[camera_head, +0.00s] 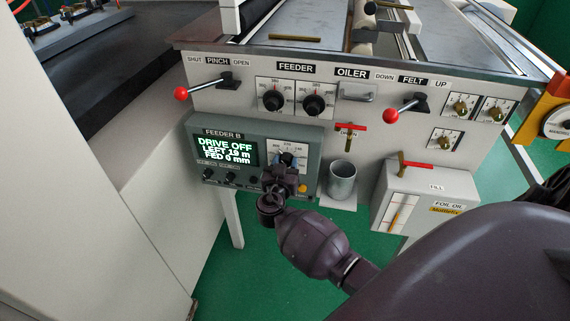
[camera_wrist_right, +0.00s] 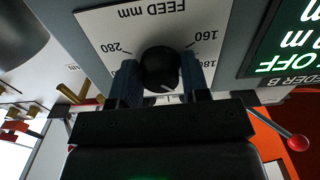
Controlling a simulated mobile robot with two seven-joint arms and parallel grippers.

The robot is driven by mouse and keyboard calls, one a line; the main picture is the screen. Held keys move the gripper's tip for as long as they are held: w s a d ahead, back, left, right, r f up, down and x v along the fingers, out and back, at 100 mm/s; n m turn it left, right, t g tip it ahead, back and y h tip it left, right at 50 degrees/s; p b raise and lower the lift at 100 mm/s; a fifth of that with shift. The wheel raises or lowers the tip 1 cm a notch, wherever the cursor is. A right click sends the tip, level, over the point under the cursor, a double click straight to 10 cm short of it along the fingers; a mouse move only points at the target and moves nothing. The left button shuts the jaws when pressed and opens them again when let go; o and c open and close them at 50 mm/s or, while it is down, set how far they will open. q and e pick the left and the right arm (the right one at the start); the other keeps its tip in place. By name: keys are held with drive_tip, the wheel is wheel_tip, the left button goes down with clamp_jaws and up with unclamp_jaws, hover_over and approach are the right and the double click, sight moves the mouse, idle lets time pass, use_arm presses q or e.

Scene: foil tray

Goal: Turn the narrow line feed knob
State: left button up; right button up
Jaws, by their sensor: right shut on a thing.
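The feed knob (camera_wrist_right: 158,66) is a round black knob on a white dial plate lettered "FEED mm", upside down in the right wrist view. Marks such as 280 and 160 stand around it. A short pale mark shows on the knob's face. My right gripper (camera_wrist_right: 160,84) has its two bluish fingers on either side of the knob, shut on it. In the head view my right gripper (camera_head: 286,164) covers the knob and the lower part of the dial plate (camera_head: 285,147). The display (camera_head: 225,151) of the grey Feeder B box reads "DRIVE OFF, LEFT 19 m, FED 0 mm". My left gripper is not in view.
Above the box are two black feeder knobs (camera_head: 273,102) and two red-balled levers, pinch (camera_head: 181,93) and felt (camera_head: 390,116). A metal cup (camera_head: 342,181) and a red-handled valve (camera_head: 351,127) stand close to the right. Small knobs line the box below the display.

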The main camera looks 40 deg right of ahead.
drive_tip(key=shift+f+n, duration=0.1)
drive_tip(key=shift+n, duration=0.9)
drive_tip(key=shift+n+b, duration=0.35)
drive_tip(key=shift+n, duration=0.35)
drive_tip(key=n, duration=0.2)
drive_tip(key=shift+n, duration=0.9)
drive_tip(key=o, duration=0.9)
drive_tip(key=shift+s, duration=0.1)
